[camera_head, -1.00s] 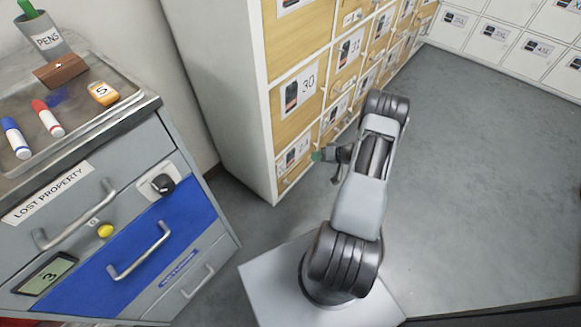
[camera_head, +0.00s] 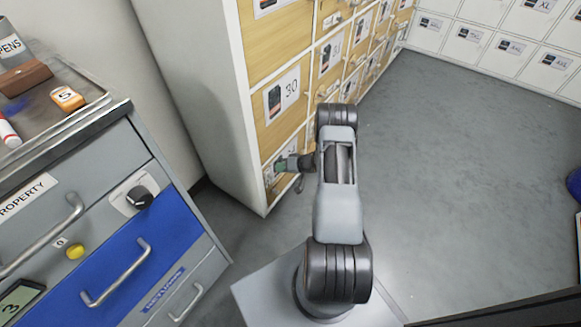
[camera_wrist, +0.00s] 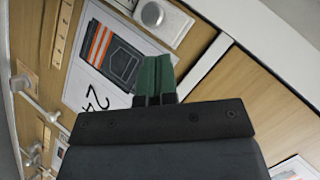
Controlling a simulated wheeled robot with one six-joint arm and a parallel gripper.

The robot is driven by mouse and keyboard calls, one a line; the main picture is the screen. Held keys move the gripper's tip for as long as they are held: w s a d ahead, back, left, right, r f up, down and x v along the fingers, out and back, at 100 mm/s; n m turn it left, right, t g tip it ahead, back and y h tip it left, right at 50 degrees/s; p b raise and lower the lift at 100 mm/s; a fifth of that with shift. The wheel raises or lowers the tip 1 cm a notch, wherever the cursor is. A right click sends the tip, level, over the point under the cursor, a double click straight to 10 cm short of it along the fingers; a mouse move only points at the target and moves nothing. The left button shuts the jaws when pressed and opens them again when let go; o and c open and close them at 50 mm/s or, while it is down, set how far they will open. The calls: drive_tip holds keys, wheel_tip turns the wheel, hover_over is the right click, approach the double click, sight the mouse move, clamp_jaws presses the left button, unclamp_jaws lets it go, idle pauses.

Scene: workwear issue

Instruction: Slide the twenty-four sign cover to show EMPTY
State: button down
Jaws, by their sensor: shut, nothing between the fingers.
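The twenty-four locker door (camera_wrist: 215,95) fills much of the wrist view, seen turned on its side. Its label (camera_wrist: 98,75) shows "24" and a picture of grey clothing with orange stripes. Beside the label is a grey plate (camera_wrist: 178,24) with a round silver knob (camera_wrist: 152,13), cut by the top edge; it may be the sign cover. No word EMPTY is readable. My gripper (camera_wrist: 154,75) has its green fingers shut and empty, in front of the label's edge and short of the knob in the picture. In the head view my gripper (camera_head: 281,165) is at the lowest left door, hiding most of its label.
The locker bank (camera_head: 270,110) has other numbered doors, with locker 30 (camera_head: 284,95) just above. A grey drawer cabinet (camera_head: 100,175) with a blue drawer stands at left. Several white lockers (camera_head: 490,40) line the back. Open grey floor (camera_head: 440,170) lies to the right.

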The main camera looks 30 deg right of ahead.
drive_tip(key=shift+s+a+f+b, duration=0.15)
drive_tip(key=shift+a+f+b, duration=0.15)
drive_tip(key=shift+a+f, duration=0.65)
wheel_tip(320, 180, down, 6)
drive_tip(key=b, duration=0.4)
drive_tip(key=shift+f, duration=0.25)
drive_tip(key=shift+r, duration=0.15)
